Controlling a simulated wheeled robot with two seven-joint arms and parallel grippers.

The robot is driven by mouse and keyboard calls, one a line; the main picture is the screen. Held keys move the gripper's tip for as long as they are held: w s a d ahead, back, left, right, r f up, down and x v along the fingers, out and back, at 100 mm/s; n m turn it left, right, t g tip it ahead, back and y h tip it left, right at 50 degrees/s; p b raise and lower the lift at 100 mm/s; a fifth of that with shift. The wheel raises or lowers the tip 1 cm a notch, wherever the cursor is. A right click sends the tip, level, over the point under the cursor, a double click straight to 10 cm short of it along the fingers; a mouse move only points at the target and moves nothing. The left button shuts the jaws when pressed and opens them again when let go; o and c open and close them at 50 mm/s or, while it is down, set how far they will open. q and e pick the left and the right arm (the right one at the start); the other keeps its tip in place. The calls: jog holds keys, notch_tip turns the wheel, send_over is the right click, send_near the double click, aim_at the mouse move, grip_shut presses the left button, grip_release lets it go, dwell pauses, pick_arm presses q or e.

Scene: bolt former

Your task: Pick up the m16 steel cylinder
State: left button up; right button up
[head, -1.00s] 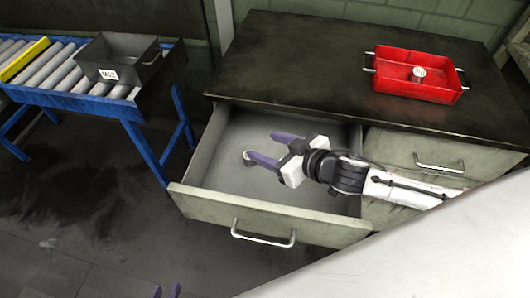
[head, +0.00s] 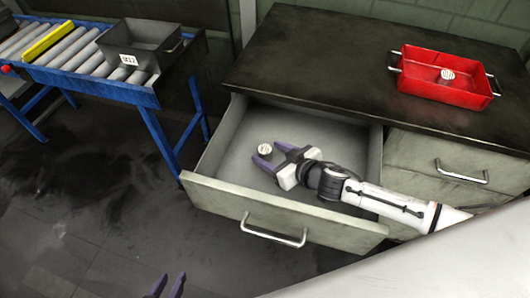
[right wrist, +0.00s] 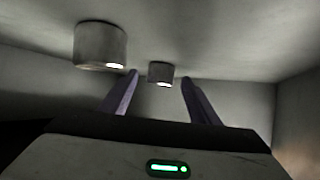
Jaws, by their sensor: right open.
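A small grey steel cylinder (head: 265,149) with a light top stands on the floor of the open drawer. My right gripper (head: 268,151) is open and empty inside the drawer, with the cylinder at its fingertips. In the right wrist view, a small cylinder (right wrist: 160,74) shows between the two fingers, beyond their tips. A second cylinder (right wrist: 101,45) looks larger there and lies outside the left finger. Only one drawer cylinder shows in the head view. I cannot read an M16 mark on either. My left gripper (head: 166,285) shows only open fingertips at the bottom edge.
The drawer (head: 285,215) has walls around my right gripper. On the cabinet top (head: 330,55) sits a red tray (head: 425,85) holding another cylinder (head: 447,75). A grey labelled bin (head: 160,42) stands on the roller conveyor (head: 88,58) at left, near a yellow bar (head: 47,42).

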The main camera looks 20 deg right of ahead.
jog(key=shift+w+a+f, duration=0.2)
jog(key=shift+w, duration=0.2)
